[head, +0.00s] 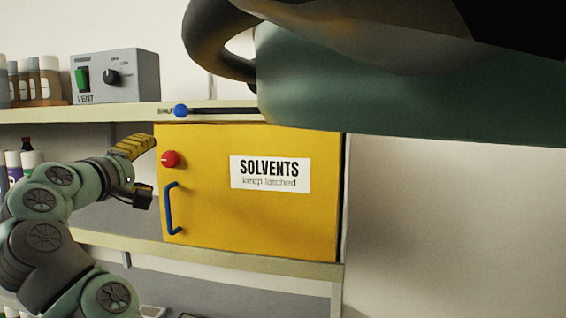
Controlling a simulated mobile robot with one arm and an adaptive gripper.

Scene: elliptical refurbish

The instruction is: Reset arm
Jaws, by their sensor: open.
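My gripper (150,170) is at the left in the head view, at the end of my green and grey arm. Its fingers are spread, one with a yellow pad above and a dark one below, and nothing shows between them. It is near the left edge of a yellow cabinet (265,220) labelled "SOLVENTS keep latched". The cabinet door looks closed. A red knob (171,159) and a blue handle (169,208) are on its left side, just right of my fingers. I cannot tell whether the fingers touch the cabinet.
Above the cabinet, a blue ball (181,111) sits on a dark rail on the shelf edge (100,112), by a "SHUT" label. A grey VENT box (135,78) with a green switch stands on that shelf. Brown bottles (50,80) stand left of it. Wall at right is bare.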

